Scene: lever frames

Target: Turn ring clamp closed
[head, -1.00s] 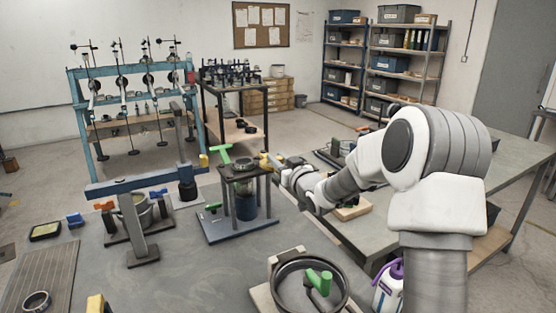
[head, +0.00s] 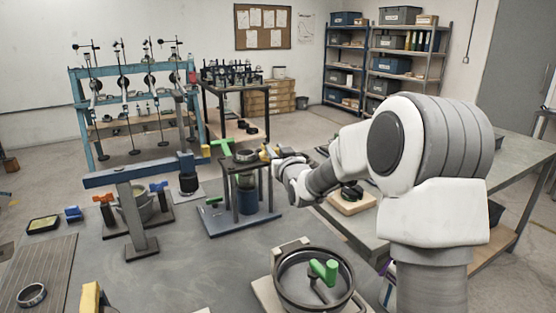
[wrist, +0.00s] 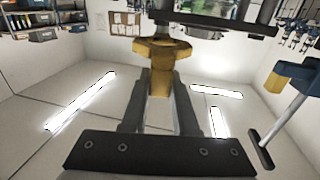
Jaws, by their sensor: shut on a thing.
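The ring clamp is a dark ring (head: 246,156) on top of a small stand with dark legs on a blue-grey base (head: 238,220). A green T-shaped handle (head: 222,145) is at its left, and a yellow knob (head: 265,153) at its right. My gripper (head: 274,156) reaches the knob from the right. In the wrist view the fingers (wrist: 160,100) are on either side of the yellow knob (wrist: 160,52), shut on it. The arm and fingers hide part of the knob in the head view. I cannot tell how far the clamp is turned.
A blue horizontal bar (head: 145,172) on a grey post stands left of the clamp. A round pan with a green handle (head: 324,271) is at the front. An orange-handled fixture (head: 104,200) is further left. The bench between them is mostly clear.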

